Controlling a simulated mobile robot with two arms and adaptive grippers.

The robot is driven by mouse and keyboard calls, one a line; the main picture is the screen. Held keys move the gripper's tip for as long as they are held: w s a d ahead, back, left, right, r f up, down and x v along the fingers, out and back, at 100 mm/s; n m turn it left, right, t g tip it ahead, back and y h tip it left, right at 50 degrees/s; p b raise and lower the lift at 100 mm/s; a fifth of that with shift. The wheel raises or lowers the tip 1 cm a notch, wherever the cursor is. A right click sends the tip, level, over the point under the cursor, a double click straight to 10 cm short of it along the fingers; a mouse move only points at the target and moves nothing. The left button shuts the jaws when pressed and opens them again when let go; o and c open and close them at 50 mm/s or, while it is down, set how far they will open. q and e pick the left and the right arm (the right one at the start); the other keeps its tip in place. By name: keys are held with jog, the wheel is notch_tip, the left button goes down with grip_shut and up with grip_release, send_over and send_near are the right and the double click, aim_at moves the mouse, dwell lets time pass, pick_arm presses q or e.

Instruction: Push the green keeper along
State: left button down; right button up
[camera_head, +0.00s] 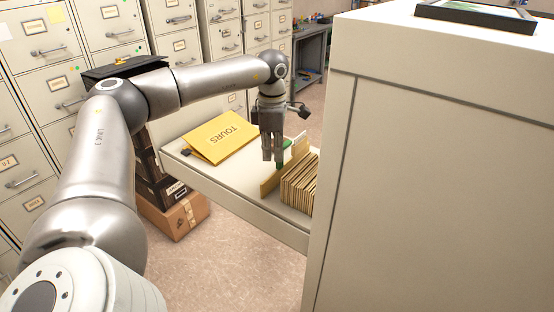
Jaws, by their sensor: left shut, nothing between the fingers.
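The green keeper (287,143) shows only in small parts behind and beside the fingers of my left gripper (273,158). The gripper points down, shut and empty, at the front end of a row of upright tan folders (299,184) in the pulled-out drawer (236,189). The fingers look very close to the keeper; I cannot tell whether they touch it. Most of the keeper is hidden by the fingers and the front folder. My right gripper is not in view.
A yellow folder marked TOURS (222,137) lies at the drawer's left end. A large cabinet (430,180) fills the right side and hides the drawer's rear. A cardboard box (175,213) stands on the floor at left. File cabinets line the back.

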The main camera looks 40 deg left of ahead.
pick_arm(q)
jog(key=shift+w, duration=0.15)
jog(key=shift+w+a+p, duration=0.2)
jog(key=shift+w+p, duration=0.4)
jog(key=shift+w, duration=0.95)
jog(key=shift+s, duration=0.15)
jog(key=shift+s, duration=0.4)
notch_tip(320, 180, up, 7)
jog(key=p, duration=0.6)
jog(key=shift+r, duration=0.15)
notch_tip(320, 180, up, 12)
